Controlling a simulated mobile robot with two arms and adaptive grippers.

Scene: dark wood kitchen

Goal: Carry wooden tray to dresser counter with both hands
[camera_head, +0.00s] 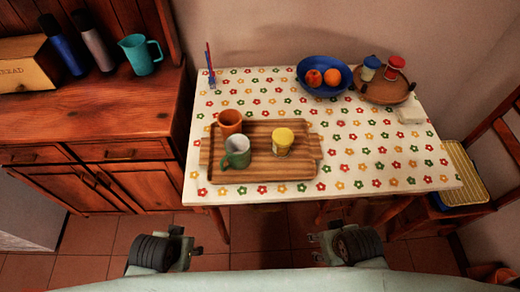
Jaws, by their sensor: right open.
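The wooden tray (255,176) lies flat on the left part of the table with the flowered cloth. On it stand an orange-brown mug (230,122), a green mug (237,153) and a yellow-lidded jar (283,140). The wooden dresser counter (95,112) is left of the table. My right gripper (318,244) is open in front of the table's near edge, apart from the tray and lower in the picture. My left gripper (188,242) is at the lower left, also apart from the tray; its jaw opening is not clear.
The counter holds a bread box (28,63), two bottles (92,40) and a teal pitcher (140,54); its front is bare. A blue fruit bowl (325,88) and a round wooden tray (385,91) stand at the table's back. A chair (468,175) is at the right.

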